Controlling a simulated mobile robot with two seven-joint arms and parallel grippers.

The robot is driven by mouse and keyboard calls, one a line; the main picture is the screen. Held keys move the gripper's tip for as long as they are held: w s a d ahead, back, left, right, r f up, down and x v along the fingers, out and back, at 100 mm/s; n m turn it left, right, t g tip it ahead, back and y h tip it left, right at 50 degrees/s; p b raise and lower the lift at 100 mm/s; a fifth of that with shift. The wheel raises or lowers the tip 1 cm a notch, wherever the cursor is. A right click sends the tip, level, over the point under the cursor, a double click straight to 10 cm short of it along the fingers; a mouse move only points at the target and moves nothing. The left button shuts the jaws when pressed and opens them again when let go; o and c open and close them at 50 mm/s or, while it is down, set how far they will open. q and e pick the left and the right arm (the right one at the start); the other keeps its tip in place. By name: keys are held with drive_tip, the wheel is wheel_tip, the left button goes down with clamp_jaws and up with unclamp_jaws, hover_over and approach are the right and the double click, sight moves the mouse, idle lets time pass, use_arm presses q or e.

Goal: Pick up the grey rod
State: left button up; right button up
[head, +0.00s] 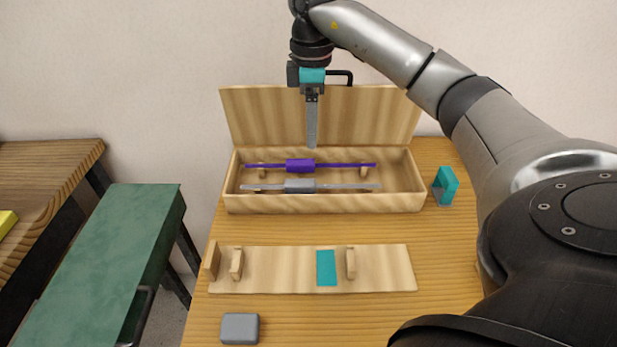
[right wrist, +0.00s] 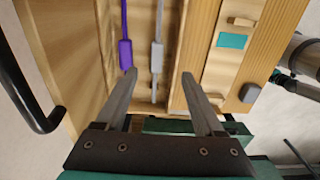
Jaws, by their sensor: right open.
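The grey rod (head: 334,186) lies across supports in the front part of the open wooden box (head: 400,203), with a thick grey block (head: 300,186) at its middle. A purple rod (head: 345,165) with a purple block lies behind it, parallel. My right gripper (head: 311,146) points down above the box, over the purple rod's block in the head view. In the right wrist view my right gripper (right wrist: 160,74) is open and empty. There the grey rod (right wrist: 158,30) runs between the fingers, and the purple rod (right wrist: 125,55) is by the left finger. My left gripper is not in view.
The box lid (head: 370,120) stands open behind the box. In front lies a wooden board (head: 380,270) with upright supports and a teal patch (head: 326,268). A teal holder (head: 446,187) stands right of the box, a grey block (head: 240,328) near the front. A green bench (head: 90,270) is left.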

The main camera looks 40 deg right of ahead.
drive_tip(key=b, duration=0.2)
hover_over(311, 182)
drive_tip(key=f, duration=0.9)
drive_tip(key=shift+s+a+f, duration=0.2)
drive_tip(key=shift+a, duration=0.05)
drive_tip(key=f, duration=0.3)
drive_tip(key=f+b, duration=0.1)
drive_tip(key=f, duration=0.1)
drive_tip(key=shift+w+d, duration=0.2)
drive_tip(key=shift+d, duration=0.1)
drive_tip(key=shift+f, duration=0.15)
drive_tip(key=shift+c, duration=1.4)
drive_tip(key=c, duration=0.6)
clamp_jaws()
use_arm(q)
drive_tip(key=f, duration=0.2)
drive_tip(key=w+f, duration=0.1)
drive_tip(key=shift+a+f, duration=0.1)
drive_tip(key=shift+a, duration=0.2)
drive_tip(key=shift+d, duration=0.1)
